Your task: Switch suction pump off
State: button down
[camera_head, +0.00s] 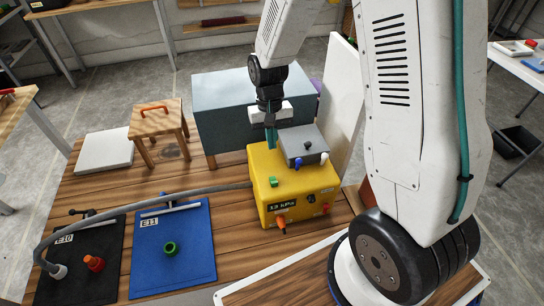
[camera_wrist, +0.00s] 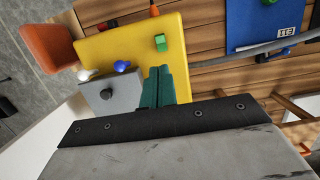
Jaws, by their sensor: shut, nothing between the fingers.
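The suction pump is a yellow box (camera_head: 262,205) on the wooden table, with a dark display on its front. A small green switch (camera_head: 273,181) sits on its top, near the left front; it also shows in the wrist view (camera_wrist: 161,43). A grey block (camera_head: 305,142) with a black knob stands on the pump's top, with blue and white knobs beside it. My gripper (camera_head: 271,142) is shut and empty at the pump's back edge, pointing down. In the wrist view its teal fingertips (camera_wrist: 159,72) are together, beside the grey block and apart from the green switch.
A grey hose (camera_head: 130,207) runs left from the pump to a black mat (camera_head: 98,285). A blue mat (camera_head: 195,262) holds a green knob. A large grey box (camera_head: 220,115) stands behind the pump, a small stool (camera_head: 158,118) to its left. A white panel (camera_head: 345,95) stands to the right.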

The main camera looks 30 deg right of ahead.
aim_at(274, 181)
jog(key=f, duration=0.4)
jog(key=s+f, duration=0.1)
jog(key=f, duration=0.3)
jog(key=s+f, duration=0.1)
jog(key=f, duration=0.3)
jog(key=shift+s+a+f, duration=0.25)
jog(key=shift+a+f, duration=0.05)
jog(key=shift+f, duration=0.1)
